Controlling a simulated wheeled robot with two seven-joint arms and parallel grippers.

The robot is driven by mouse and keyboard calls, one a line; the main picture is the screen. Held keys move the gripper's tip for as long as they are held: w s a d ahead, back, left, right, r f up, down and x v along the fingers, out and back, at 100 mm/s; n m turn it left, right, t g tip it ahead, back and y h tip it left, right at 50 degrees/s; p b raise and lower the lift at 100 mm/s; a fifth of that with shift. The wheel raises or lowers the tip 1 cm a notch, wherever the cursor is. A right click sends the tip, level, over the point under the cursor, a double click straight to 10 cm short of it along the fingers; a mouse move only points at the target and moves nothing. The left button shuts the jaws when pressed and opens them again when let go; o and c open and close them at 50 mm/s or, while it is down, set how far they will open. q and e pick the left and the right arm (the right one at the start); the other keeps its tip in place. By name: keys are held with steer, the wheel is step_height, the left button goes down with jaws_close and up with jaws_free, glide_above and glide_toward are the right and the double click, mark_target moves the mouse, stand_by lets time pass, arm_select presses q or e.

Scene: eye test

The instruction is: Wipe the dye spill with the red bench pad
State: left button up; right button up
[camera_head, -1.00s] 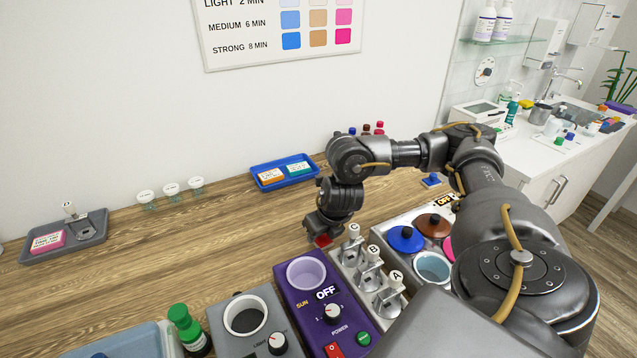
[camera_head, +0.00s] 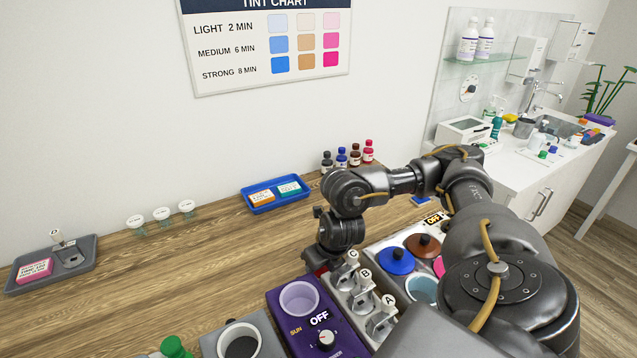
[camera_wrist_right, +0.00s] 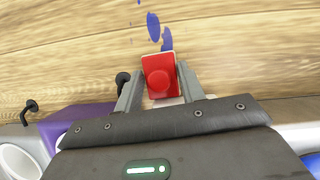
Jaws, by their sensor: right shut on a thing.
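The blue dye spill (camera_wrist_right: 153,27) is on the wood bench just beyond the pad, as an oval blot, small specks and a smear that reaches the pad's far edge. Whether the pad covers more dye is hidden. In the head view my right gripper (camera_head: 318,262) is low over the bench behind the purple device; the spill cannot be made out there. My left gripper is out of view.
The purple device (camera_head: 292,325) and a rack of labelled metal holders (camera_head: 364,298) stand close in front of my right gripper. A blue tray (camera_head: 278,195), small cups (camera_head: 161,215) and a grey tray (camera_head: 52,273) stand further back. The bench (camera_head: 190,260) left of the gripper is clear.

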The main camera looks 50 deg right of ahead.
mark_target(297, 243)
steer(key=shift+s+a+f, duration=0.1)
steer(key=shift+f, duration=0.2)
steer(key=shift+w+r+b, duration=0.2)
steer(key=shift+w+b, duration=0.35)
steer(key=shift+b, duration=0.05)
steer(key=shift+w+d, duration=0.35)
steer(key=shift+w, duration=0.45)
steer(key=shift+w+d, duration=0.1)
steer(key=shift+w, duration=0.1)
steer(key=shift+w+d+b, duration=0.2)
steer(key=shift+w+b, duration=0.15)
steer(key=shift+w, duration=0.15)
steer(key=shift+w+d+b, duration=0.15)
steer(key=shift+w+b, duration=0.2)
steer(key=shift+w, duration=0.15)
steer(key=shift+w+d, duration=0.25)
steer(key=shift+w, duration=0.55)
steer(key=shift+w+d+b, duration=0.25)
steer(key=shift+w+b, duration=0.4)
steer(key=shift+w, duration=0.2)
steer(key=shift+w+d, duration=0.3)
steer(key=shift+w, duration=0.65)
